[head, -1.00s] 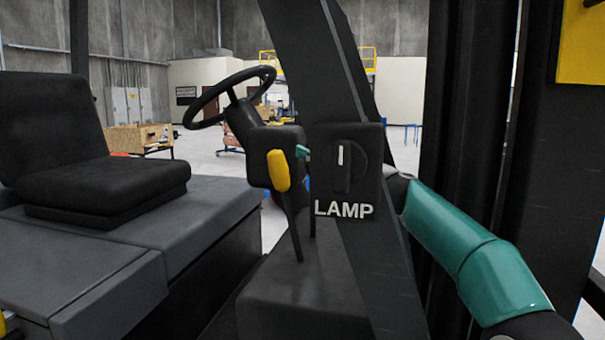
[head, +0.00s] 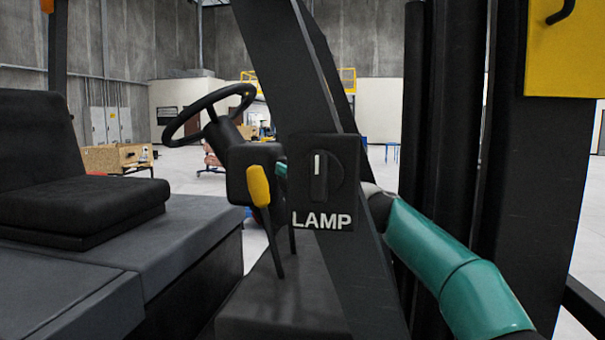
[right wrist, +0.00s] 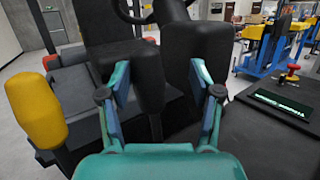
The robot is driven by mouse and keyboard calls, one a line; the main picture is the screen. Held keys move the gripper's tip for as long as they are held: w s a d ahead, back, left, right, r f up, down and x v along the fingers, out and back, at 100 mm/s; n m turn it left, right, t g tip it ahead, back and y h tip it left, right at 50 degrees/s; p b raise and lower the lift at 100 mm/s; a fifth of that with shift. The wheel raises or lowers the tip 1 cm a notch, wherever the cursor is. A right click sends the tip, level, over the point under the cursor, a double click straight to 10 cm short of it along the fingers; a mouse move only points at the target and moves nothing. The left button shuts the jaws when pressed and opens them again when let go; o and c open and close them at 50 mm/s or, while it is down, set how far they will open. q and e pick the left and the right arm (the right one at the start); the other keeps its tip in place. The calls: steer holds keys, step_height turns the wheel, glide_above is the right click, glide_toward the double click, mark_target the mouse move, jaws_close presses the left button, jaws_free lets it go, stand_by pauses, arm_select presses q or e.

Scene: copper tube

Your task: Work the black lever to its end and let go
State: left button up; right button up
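In the head view, a lever with a yellow grip (head: 258,187) stands on the dark console, with the thin dark stem of a second lever (head: 291,232) just behind it. The second lever's top is hidden by the yellow grip and LAMP panel. In the right wrist view, my right gripper (right wrist: 160,85) is open, its teal fingers wide apart. A black block-like grip (right wrist: 146,88) with a stem below lies beyond and between the fingers; I cannot tell whether either finger touches it. The yellow grip (right wrist: 36,108) is left of the gripper. My left gripper is not in view.
The LAMP panel (head: 319,183) with its rotary switch stands on a slanted dark post in front of my right arm. A steering wheel (head: 210,112) and a black seat (head: 70,185) lie to the left. The right wrist view shows a small red knob (right wrist: 288,76) at right.

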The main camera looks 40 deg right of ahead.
steer(key=v, duration=1.2)
stand_by(0.3)
